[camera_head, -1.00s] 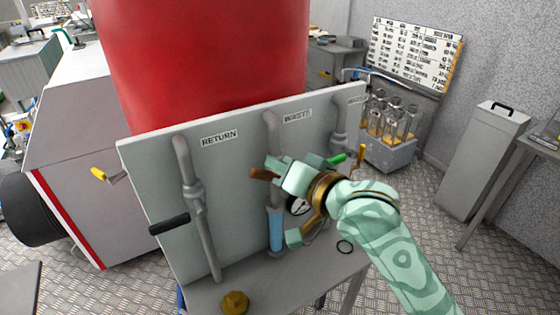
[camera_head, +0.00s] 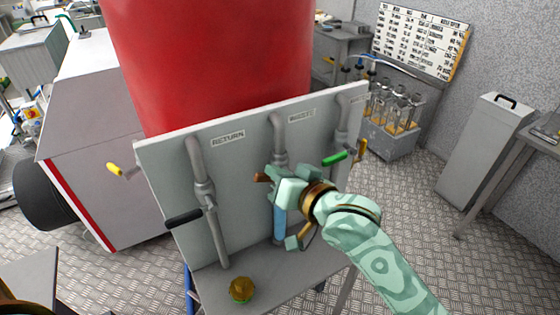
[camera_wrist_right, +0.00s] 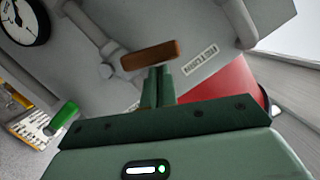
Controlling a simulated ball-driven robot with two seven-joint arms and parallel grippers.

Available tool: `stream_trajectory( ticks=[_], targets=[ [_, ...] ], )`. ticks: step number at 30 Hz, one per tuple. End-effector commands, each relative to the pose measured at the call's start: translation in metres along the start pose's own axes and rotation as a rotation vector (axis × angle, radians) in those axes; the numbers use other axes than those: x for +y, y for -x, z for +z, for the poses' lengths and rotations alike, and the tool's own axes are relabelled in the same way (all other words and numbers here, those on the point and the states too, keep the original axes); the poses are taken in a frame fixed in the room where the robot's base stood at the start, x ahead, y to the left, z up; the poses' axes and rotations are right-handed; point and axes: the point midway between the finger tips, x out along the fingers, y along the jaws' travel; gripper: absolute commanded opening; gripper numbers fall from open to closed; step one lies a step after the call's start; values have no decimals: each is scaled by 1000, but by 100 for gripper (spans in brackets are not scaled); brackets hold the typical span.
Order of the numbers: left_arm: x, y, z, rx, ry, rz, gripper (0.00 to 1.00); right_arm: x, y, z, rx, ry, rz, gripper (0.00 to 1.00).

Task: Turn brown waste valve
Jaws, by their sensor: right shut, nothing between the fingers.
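The brown valve handle (camera_head: 262,178) is on the waste pipe (camera_head: 279,135) of the grey panel, below the waste label (camera_head: 302,117). In the head view, part of it is hidden by my right gripper (camera_head: 277,172). In the right wrist view, the brown handle (camera_wrist_right: 150,55) lies crosswise just beyond my shut fingertips (camera_wrist_right: 159,72). The fingers are together with nothing between them. They overlap the handle's lower edge in the picture; I cannot tell whether they touch it. My left gripper is not in view.
A black handle (camera_head: 184,217) is on the return pipe to the left. A brass cap (camera_head: 241,288) sits on the shelf below. A red tank (camera_head: 215,60) stands behind the panel.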

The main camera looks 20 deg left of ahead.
Motion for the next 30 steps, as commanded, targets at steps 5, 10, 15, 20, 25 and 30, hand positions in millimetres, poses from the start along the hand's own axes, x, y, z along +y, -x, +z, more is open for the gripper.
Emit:
stream_trajectory(
  ticks=[5, 10, 15, 20, 25, 30],
  targets=[
    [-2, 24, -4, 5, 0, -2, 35, -5, -1, 4, -3, 108, 28, 0],
    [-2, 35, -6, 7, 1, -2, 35, -5, -3, 12, -3, 196, 49, 0],
    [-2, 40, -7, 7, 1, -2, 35, -5, -4, 17, -2, 251, 63, 0],
    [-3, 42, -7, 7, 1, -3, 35, -4, -5, 19, -1, 274, 68, 0],
    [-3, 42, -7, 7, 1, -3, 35, -4, -5, 20, -1, 278, 69, 0],
    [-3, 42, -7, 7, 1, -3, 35, -4, -5, 20, -1, 277, 69, 0]
  ],
)
